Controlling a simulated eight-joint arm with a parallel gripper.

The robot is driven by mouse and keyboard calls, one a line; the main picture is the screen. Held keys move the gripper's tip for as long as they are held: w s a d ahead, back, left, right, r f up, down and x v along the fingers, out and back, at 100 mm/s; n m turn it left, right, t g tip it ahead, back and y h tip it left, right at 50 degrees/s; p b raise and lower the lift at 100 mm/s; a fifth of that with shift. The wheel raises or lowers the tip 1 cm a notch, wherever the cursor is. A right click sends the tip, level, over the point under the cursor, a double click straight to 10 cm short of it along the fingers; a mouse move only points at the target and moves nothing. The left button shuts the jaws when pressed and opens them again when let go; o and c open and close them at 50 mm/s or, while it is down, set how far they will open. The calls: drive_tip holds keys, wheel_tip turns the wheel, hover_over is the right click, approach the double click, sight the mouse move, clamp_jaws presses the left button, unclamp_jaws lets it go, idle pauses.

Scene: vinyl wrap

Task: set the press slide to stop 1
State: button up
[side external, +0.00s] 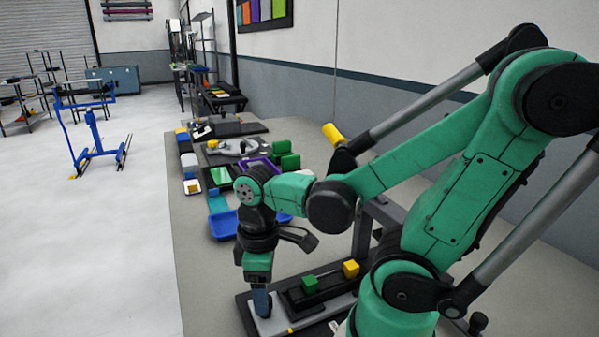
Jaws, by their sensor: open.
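A low dark fixture (325,298) stands in front of my arm, with a green block (309,284) and a yellow block (350,269) on it. A thin rod shows beside the green block. I cannot tell which part is the press slide or which mark is stop 1. My gripper (262,304) points down over the light grey plate (283,318) at the fixture's left end, left of the green block. It is open, with nothing visible in it. Whether its tips touch anything is unclear. My arm hides the fixture's right side.
A blue tray (222,228) lies behind my gripper. Farther back are green blocks (287,161), a purple part (258,163) and a dark board (230,129). A grey frame (365,228) rises behind the fixture. The pale floor at left is clear near me.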

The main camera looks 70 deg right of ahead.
drive_tip(key=shift+f, duration=1)
clamp_jaws()
drive_tip(key=shift+s, duration=0.1)
idle(0.8)
